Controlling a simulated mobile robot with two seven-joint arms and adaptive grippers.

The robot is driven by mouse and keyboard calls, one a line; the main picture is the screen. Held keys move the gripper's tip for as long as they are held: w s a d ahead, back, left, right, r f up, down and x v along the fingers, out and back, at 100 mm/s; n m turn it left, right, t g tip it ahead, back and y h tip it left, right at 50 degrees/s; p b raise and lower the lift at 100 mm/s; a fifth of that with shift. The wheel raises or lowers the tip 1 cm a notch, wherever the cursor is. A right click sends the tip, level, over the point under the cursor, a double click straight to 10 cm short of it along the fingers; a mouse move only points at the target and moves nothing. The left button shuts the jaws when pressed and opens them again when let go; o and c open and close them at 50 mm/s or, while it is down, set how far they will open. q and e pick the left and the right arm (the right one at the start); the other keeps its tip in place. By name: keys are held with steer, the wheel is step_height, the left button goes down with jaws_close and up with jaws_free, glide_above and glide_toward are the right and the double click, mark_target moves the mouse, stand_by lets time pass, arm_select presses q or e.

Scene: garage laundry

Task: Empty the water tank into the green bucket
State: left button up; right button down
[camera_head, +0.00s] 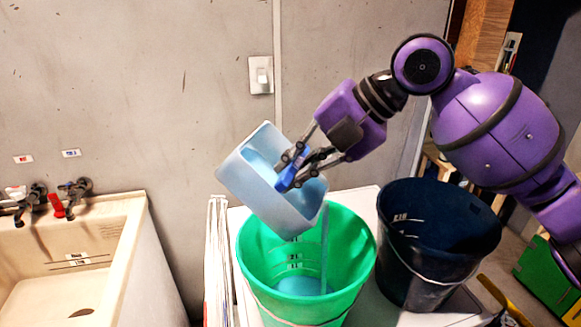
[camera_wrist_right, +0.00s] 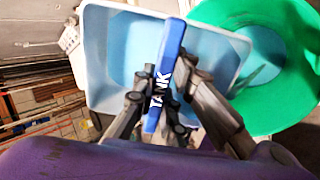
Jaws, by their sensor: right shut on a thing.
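The water tank (camera_head: 258,193) is a pale blue open box with a blue handle. It is tilted over the left part of the green bucket (camera_head: 252,262) and has blue water in it. A thin stream of water runs from its right side down into the bucket, where blue water (camera_head: 300,286) lies at the bottom. My right gripper (camera_head: 292,172) is shut on the tank's handle. In the right wrist view the handle (camera_wrist_right: 165,75), marked "TANK", stands between the fingers, with the tank (camera_wrist_right: 108,60) beyond and the green bucket (camera_wrist_right: 292,70) at right. My left gripper is not in view.
A dark blue bucket (camera_head: 405,270) stands right of the green one on the same white surface (camera_head: 362,200). A beige sink (camera_head: 120,235) with taps (camera_head: 75,190) is at left. A light switch (camera_head: 261,75) is on the wall behind. A green crate (camera_head: 548,275) is at far right.

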steer(key=shift+d+f+y+b, duration=0.1)
steer(key=shift+d+y+b, duration=0.25)
steer(key=shift+y+b, duration=0.3)
steer(key=shift+s+d+b, duration=0.1)
steer(key=shift+d+b, duration=0.05)
steer(key=shift+b, duration=0.3)
steer(key=shift+s+d+t+y+b, duration=0.15)
steer(key=shift+d+t+y+b, duration=0.35)
steer(key=shift+y, duration=0.25)
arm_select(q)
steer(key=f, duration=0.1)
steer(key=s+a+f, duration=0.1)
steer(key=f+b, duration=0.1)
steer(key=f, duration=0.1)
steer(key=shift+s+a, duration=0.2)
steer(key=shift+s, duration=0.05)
arm_select(e)
steer(key=shift+d+y, duration=0.2)
steer(key=shift+y, duration=0.2)
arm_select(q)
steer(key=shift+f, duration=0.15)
